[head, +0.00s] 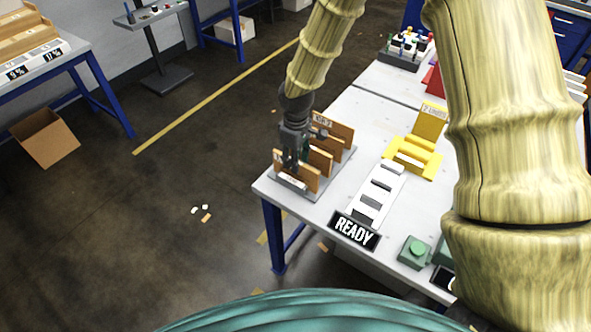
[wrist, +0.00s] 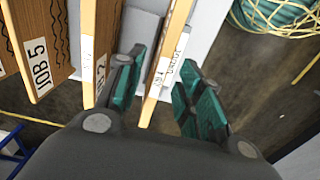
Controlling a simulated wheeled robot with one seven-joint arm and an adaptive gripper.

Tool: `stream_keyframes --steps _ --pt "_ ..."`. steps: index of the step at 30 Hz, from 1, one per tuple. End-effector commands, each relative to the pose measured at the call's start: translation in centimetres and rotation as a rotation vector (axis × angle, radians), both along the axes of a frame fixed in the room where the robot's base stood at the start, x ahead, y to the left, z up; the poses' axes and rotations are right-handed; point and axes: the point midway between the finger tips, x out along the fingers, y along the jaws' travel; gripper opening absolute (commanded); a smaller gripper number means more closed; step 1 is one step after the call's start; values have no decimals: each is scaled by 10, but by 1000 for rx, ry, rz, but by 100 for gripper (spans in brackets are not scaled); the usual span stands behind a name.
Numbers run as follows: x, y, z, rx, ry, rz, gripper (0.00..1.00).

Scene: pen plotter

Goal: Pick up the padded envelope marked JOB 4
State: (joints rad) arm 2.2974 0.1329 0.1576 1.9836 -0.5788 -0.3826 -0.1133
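Several tan padded envelopes stand on edge in a grey rack (head: 345,157) at the near left corner of the white table. The front envelope (head: 303,178) is under my gripper (head: 292,160). In the wrist view, my gripper (wrist: 160,62) is open, its green-padded fingers on either side of one upright envelope (wrist: 178,22). That envelope's edge label is steeply angled and I cannot read its job number. A middle envelope (wrist: 102,35) has a label partly hidden by the left finger. The envelope at left (wrist: 40,50) reads JOB 5. I cannot make out a JOB 4 marking.
A white slotted strip (head: 378,190) with a READY sign (head: 355,230) lies right of the rack. A yellow holder (head: 412,157) and a green button box (head: 415,251) are further right. Open floor lies left of the table.

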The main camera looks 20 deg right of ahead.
Motion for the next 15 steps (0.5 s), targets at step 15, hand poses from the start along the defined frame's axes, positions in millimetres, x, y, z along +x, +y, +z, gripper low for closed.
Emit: stream_keyframes --steps 15 --pt "3 0 -36 -2 2 -1 37"
